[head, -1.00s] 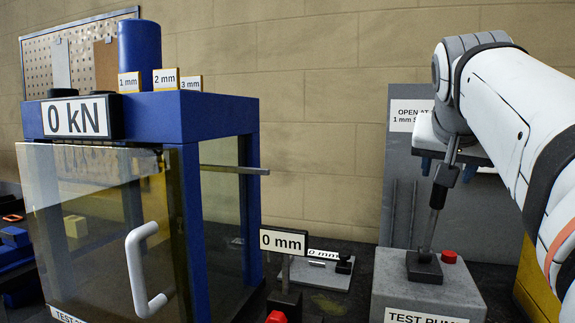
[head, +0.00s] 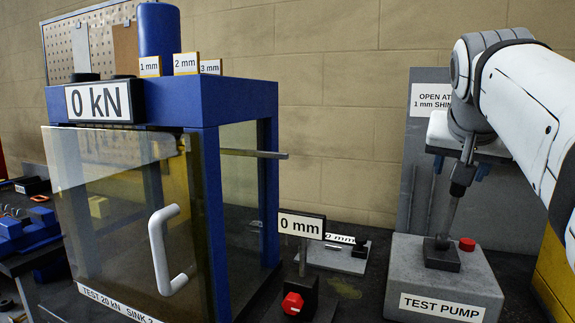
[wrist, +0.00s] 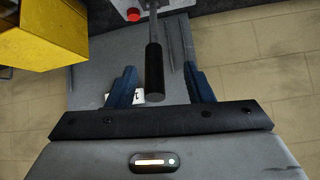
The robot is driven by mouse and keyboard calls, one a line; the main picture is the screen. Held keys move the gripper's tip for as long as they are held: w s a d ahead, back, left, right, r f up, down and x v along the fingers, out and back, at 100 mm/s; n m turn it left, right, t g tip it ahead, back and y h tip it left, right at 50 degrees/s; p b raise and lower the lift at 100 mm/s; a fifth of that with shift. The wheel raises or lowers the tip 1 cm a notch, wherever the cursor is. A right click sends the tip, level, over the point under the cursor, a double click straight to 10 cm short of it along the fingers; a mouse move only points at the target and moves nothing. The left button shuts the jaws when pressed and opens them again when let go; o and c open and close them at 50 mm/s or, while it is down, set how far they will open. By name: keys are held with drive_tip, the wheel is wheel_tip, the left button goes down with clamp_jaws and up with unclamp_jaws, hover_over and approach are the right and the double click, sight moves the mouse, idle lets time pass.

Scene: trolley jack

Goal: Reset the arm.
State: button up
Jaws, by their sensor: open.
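My arm reaches in from the right in the head view, and my gripper (head: 457,168) is above the grey test pump (head: 440,283), near its upright lever (head: 449,212). In the wrist view my gripper (wrist: 161,84) has its two blue fingers apart. The lever's black handle end (wrist: 154,75) shows between the fingers, with a gap on each side. Whether the handle lies at the fingers' depth is hard to tell. A red button (head: 467,244) sits on top of the pump; it also shows in the wrist view (wrist: 132,14).
A blue press frame (head: 225,100) with a glass door and white handle (head: 165,250) stands left, its display reading 0 kN. A 0 mm gauge (head: 302,225) stands between press and pump. A grey panel (head: 420,150) is behind the pump. A yellow box (wrist: 40,35) is nearby.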

drive_tip(key=s+a+f+n+g+y+p, duration=0.25)
drive_tip(key=a+f+n+y+p, duration=0.2)
drive_tip(key=a+f+p, duration=0.55)
drive_tip(key=s+a+f+n+g, duration=0.1)
drive_tip(key=s+a+f, duration=0.1)
drive_tip(key=f, duration=0.2)
drive_tip(key=s+a+f+n+g+p, duration=0.1)
drive_tip(key=s+a+f, duration=0.1)
drive_tip(key=f, duration=0.3)
drive_tip(key=s+a+f+n+g, duration=0.1)
drive_tip(key=s+a+f, duration=0.2)
drive_tip(key=s+f, duration=0.1)
drive_tip(key=shift+a+f+y+p, duration=0.1)
drive_tip(key=shift+f+y+p, duration=0.15)
drive_tip(key=shift+f+p, duration=0.15)
